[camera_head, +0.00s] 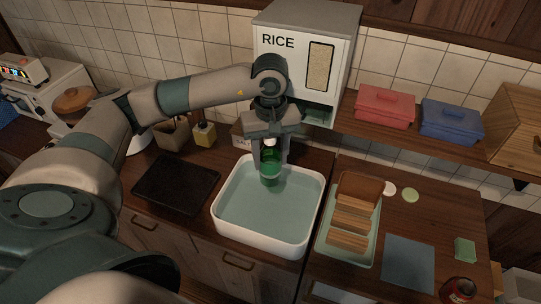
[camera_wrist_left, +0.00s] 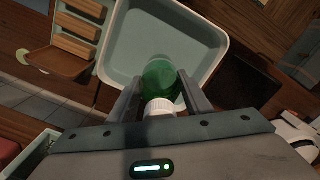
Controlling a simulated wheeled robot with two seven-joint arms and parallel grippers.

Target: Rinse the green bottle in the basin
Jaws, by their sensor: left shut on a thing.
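The green bottle (camera_head: 269,168) with a white cap is upright between the fingers of my left gripper (camera_head: 270,155), which is shut on it. The bottle is over the back part of the white basin (camera_head: 309,236), which holds pale greenish water. I cannot tell for sure whether the bottle's bottom touches the water. In the left wrist view the bottle (camera_wrist_left: 160,80) sits between the two fingers, cap toward the camera, with the basin (camera_wrist_left: 222,42) beyond it. My right gripper is not in view.
A black tray (camera_head: 176,186) lies left of the basin. A tray with wooden blocks (camera_head: 348,228) stands to its right. A rice dispenser (camera_head: 300,60) stands behind. Red (camera_head: 384,106) and blue (camera_head: 451,121) boxes sit on the shelf. A dark red jar (camera_head: 459,290) is at front right.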

